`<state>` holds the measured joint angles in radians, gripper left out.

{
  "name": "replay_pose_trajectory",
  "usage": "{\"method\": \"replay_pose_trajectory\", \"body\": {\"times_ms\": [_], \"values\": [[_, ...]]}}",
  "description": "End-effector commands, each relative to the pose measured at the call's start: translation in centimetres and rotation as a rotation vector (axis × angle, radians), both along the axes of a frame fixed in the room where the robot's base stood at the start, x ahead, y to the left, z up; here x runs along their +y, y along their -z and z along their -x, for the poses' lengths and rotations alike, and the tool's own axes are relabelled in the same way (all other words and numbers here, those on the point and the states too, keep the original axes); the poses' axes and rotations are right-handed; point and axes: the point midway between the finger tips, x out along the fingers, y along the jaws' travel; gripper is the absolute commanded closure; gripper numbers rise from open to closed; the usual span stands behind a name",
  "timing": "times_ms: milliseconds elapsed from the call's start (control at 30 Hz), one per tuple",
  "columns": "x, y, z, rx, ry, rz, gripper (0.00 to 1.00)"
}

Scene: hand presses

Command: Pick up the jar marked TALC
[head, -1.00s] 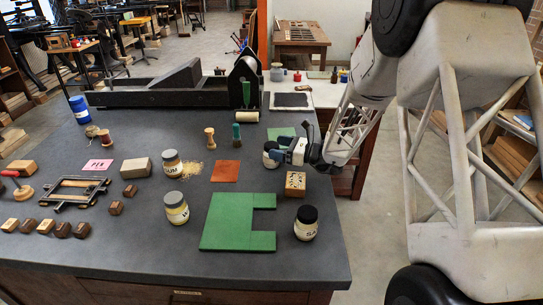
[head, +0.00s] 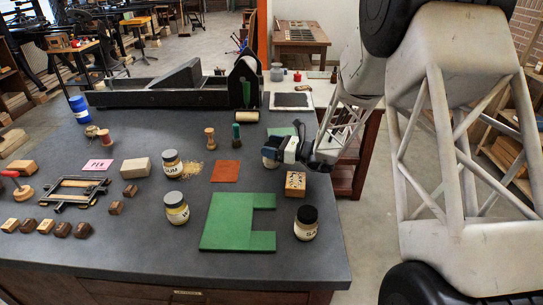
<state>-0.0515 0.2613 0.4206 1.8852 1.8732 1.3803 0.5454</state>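My gripper (head: 289,150) is low over the right part of the dark bench, its fingers pointing left. A dark-lidded jar (head: 270,156) is right at the fingers, partly hidden by them; its label cannot be read. I cannot tell whether the fingers are around it or just beside it, or how far apart they are.
A green board (head: 230,222) with a notch lies between the front jars. A speckled wooden block (head: 295,184) stands just in front of my gripper. An orange-brown square (head: 226,171) lies left of it. A large black press (head: 170,90) fills the back.

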Motion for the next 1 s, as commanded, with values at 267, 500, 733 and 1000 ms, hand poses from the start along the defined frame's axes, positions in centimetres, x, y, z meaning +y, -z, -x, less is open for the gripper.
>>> {"method": "replay_pose_trajectory", "body": {"times_ms": [267, 500, 733, 1000], "values": [[0.0, 0.0, 0.0, 0.000, 0.000, 0.000, 0.72], [0.0, 0.0, 0.0, 0.000, 0.000, 0.000, 0.76], [0.0, -0.8, 0.0, -0.002, 0.000, 0.000, 0.76], [0.0, -4.0, 0.0, -0.003, -0.001, 0.000, 0.76]]}}
